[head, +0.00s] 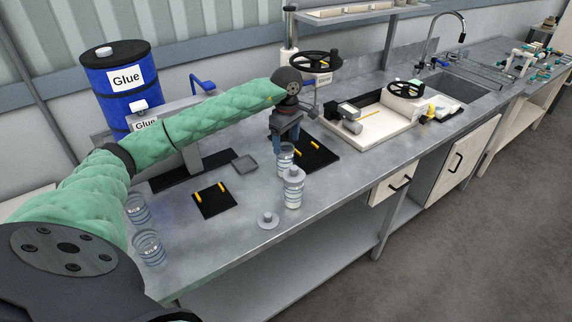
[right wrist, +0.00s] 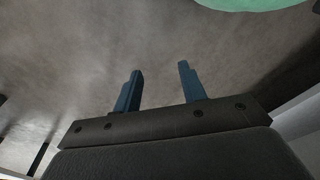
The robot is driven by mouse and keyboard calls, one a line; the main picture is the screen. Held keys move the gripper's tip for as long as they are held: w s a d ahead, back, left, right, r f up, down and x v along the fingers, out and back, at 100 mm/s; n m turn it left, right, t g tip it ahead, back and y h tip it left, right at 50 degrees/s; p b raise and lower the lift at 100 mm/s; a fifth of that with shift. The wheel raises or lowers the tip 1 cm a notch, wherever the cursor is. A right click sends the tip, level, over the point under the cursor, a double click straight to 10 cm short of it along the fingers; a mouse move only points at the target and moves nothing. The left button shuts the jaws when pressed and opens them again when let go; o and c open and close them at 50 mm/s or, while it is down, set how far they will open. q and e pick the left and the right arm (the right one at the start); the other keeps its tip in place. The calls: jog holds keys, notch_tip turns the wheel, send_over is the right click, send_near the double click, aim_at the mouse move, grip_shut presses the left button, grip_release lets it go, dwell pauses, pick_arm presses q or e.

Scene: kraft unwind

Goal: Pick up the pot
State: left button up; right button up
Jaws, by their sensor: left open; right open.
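Several clear pots with dark bands stand on the grey bench in the head view. One pot (head: 285,160) is directly below my left gripper (head: 284,139), at the edge of a black mat. My left gripper points down, open, with its blue fingers at or just above that pot's top; I cannot tell whether they touch. A pot with a grey lid (head: 292,190) stands just in front of it. Two more pots, a rear one (head: 137,210) and a front one (head: 149,248), stand at the left. My right gripper (right wrist: 159,70) is open and empty in the right wrist view.
A loose lid (head: 268,220) lies near the bench's front edge. Black mats with yellow strips, one at the left (head: 213,203), lie on the bench. A blue glue drum (head: 110,95) stands behind. A white tray (head: 370,128) and a sink (head: 455,88) are to the right.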

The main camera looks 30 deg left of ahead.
aim_at(286, 153)
pick_arm(q)
jog(key=f+p, duration=0.1)
jog(key=f, duration=0.1)
jog(key=f+p, duration=0.2)
jog(key=shift+s, duration=0.2)
jog(key=shift+f, duration=0.55)
pick_arm(e)
jog(key=s+d+f, duration=0.3)
jog(key=f, duration=0.3)
jog(key=shift+s+f, duration=0.2)
jog(key=shift+f, duration=0.1)
pick_arm(q)
jog(key=c, duration=1.4)
pick_arm(e)
jog(key=shift+d, duration=0.1)
pick_arm(q)
jog(key=shift+r, duration=0.15)
pick_arm(e)
jog(key=shift+f, duration=0.1)
